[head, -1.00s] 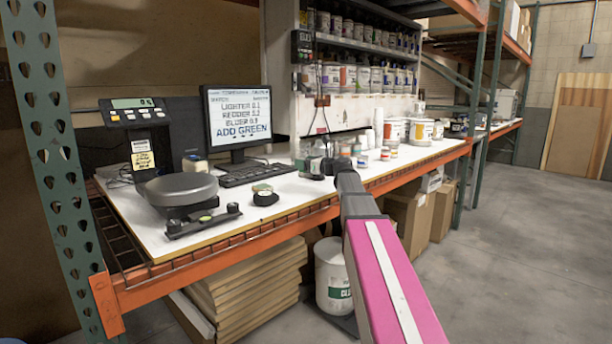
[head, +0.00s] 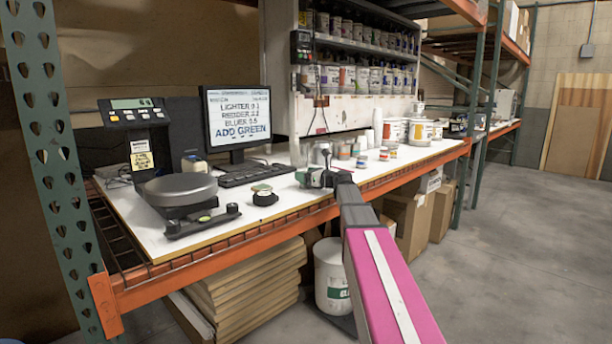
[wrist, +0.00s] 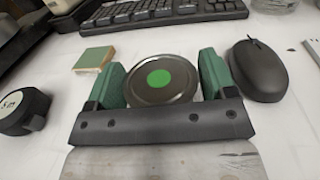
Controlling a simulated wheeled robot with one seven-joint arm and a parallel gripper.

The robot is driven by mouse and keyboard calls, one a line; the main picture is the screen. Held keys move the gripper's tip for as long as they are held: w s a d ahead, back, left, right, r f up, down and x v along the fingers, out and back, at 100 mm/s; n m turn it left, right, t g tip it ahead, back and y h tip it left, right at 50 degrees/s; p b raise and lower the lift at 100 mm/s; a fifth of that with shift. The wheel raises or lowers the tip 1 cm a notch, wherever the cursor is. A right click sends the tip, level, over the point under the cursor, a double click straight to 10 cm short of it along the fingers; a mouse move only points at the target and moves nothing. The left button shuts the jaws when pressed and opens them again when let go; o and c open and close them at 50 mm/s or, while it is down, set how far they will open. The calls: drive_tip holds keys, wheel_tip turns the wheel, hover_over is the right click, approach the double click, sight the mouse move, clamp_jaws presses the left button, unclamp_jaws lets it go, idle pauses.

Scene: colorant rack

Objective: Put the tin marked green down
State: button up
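The tin marked green (wrist: 150,92) is a round metal tin with a green dot on its lid, seen from above in the wrist view. My gripper (wrist: 162,82) has its green fingers on either side of the tin, apparently against its sides. In the head view my gripper (head: 318,178) is low over the white worktop (head: 255,228), to the right of the keyboard. The tin cannot be made out clearly there. I cannot tell whether its base touches the worktop.
The keyboard (wrist: 160,14) lies beyond the tin, a black mouse (wrist: 258,72) to its right, and a small green-topped block (wrist: 94,58) to its left. A black tape measure (wrist: 22,112) is farther left. A scale (head: 180,188) and monitor (head: 237,118) stand left. Several small pots (head: 362,160) stand behind.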

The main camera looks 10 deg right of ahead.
drive_tip(key=shift+o, duration=0.9)
drive_tip(key=shift+s+r, duration=0.1)
drive_tip(key=v, duration=1.1)
drive_tip(key=shift+s+d, duration=0.2)
drive_tip(key=shift+d, duration=0.15)
drive_tip(key=shift+s+d, duration=0.1)
